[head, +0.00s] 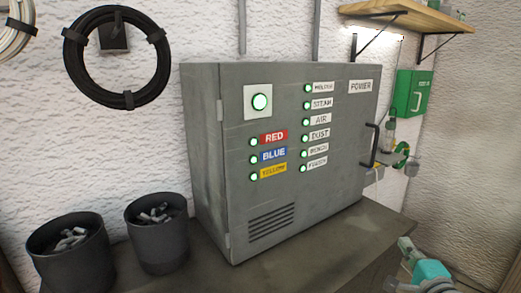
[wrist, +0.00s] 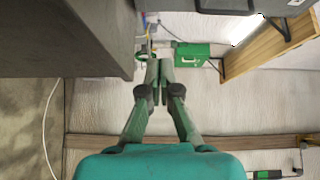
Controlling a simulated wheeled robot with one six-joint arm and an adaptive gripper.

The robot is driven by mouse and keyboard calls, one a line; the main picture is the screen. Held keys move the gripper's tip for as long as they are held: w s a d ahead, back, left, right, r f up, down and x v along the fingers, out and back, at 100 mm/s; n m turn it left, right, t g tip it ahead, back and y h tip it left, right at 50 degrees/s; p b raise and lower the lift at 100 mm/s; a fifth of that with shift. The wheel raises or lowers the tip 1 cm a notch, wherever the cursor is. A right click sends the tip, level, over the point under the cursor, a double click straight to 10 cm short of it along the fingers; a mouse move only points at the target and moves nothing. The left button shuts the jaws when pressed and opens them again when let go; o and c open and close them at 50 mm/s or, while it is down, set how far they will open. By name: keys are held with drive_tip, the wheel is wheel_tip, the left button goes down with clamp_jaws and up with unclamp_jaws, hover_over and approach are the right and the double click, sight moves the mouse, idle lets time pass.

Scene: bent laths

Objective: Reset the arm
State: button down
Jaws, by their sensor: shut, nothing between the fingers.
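My gripper (wrist: 159,70) shows in the wrist view with its two fingers together and nothing between them. Its teal body fills the bottom of that view. In the head view, a teal part of my arm (head: 432,270) shows at the lower right corner, in front of the bench's right end. The grey cabinet (head: 235,200) stands on the bench with its door shut and its lamps lit green. Its dark handle (head: 375,145) is at the door's right edge.
Two dark bins (head: 70,255) (head: 158,235) with small pieces stand left of the cabinet. A wooden shelf (head: 415,17) and a green box (head: 412,93) are on the wall at the right. A coiled black cable (head: 70,55) hangs at the left.

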drive_tip(key=s+a+f+n+g+h, duration=0.1)
drive_tip(key=s+a+f+n, duration=0.2)
drive_tip(key=s+a+f, duration=0.55)
drive_tip(key=s+a+f+n+g, duration=0.1)
drive_tip(key=s+a+f+n, duration=0.25)
drive_tip(key=s+f, duration=0.95)
drive_tip(key=s+a+n, duration=0.2)
drive_tip(key=s+n, duration=0.1)
drive_tip(key=s, duration=0.6)
drive_tip(key=s+a+r+n+y, duration=0.1)
drive_tip(key=s+n, duration=0.3)
drive_tip(key=s, duration=0.5)
drive_tip(key=s+a+r+n+g, duration=0.1)
drive_tip(key=s+n, duration=0.3)
drive_tip(key=s, duration=0.6)
drive_tip(key=shift+a+y, duration=0.3)
drive_tip(key=shift+a, duration=0.55)
drive_tip(key=shift+n, duration=0.25)
